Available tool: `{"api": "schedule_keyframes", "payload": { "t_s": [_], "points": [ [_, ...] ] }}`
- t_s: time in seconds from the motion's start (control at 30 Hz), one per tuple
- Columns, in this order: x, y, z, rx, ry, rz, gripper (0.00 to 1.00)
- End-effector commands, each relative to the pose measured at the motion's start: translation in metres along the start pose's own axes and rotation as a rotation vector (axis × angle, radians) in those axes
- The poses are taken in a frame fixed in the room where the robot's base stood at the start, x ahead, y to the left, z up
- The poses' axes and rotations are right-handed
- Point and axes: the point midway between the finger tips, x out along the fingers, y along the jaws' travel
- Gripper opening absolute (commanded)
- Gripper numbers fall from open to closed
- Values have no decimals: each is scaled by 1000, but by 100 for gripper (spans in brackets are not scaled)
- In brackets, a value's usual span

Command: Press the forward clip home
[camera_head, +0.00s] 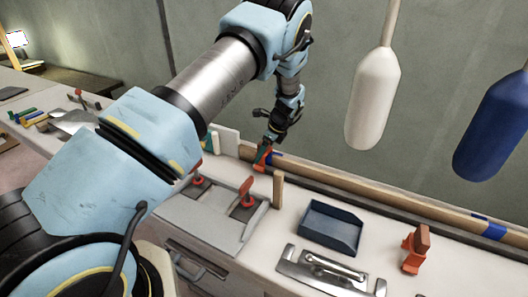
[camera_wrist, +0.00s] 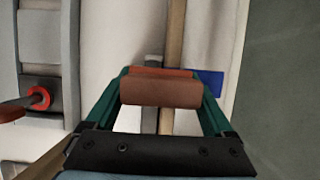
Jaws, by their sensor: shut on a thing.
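My gripper (camera_head: 265,150) is shut on an orange clip (camera_head: 262,158) at the wooden rail along the back of the bench. In the wrist view, its green fingers (camera_wrist: 160,105) hold the clip's brown block (camera_wrist: 160,92) from both sides, with an orange part (camera_wrist: 162,72) behind it. The clip is over or against the wooden rail (camera_wrist: 175,40), beside a blue tape mark (camera_wrist: 210,82). I cannot tell whether it is fully seated. A second orange clip with a brown block (camera_head: 413,248) stands on the bench at the right. Neither clip is labelled.
A dark blue tray (camera_head: 331,228) and a metal plate with a handle (camera_head: 325,272) lie on the bench. Red-handled clamps (camera_head: 243,193) stand on a grey fixture at the left. White (camera_head: 372,100) and blue (camera_head: 495,125) fenders hang above. Another blue tape mark (camera_head: 489,229) is on the rail.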

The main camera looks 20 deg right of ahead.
Motion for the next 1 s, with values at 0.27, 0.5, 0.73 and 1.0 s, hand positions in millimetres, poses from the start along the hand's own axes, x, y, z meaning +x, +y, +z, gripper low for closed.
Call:
{"api": "schedule_keyframes", "payload": {
  "t_s": [0.27,0.5,0.73,1.0],
  "points": [
    [5,1,-2,0,1,2,2],
    [8,1,-3,0,1,2,2],
    [11,1,-5,0,1,3,2],
    [10,1,-4,0,1,2,100]
  ]
}}
